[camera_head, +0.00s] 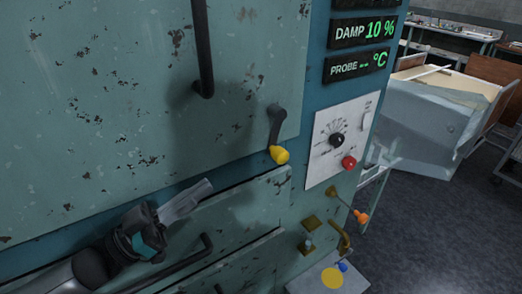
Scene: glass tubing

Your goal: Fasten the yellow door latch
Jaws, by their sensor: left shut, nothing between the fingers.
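The door latch is a dark lever with a yellow knob (279,154) at its lower end, near the lower right corner of the big worn green door (110,110). The lever hangs downward from its pivot, with the knob at the door's bottom edge. I cannot tell from this view whether the latch is engaged. My left gripper (205,187) is at the lower left of the latch, in front of the panel below the door. Its fingers are shut and empty, apart from the knob. My right gripper is not in view.
A dark door handle (203,60) is above left of the latch. A white dial panel (340,138) with a red button (349,163) is to the right. Lower drawers have a dark handle (185,265). Brass fittings and an orange-tipped lever (360,215) stick out at lower right.

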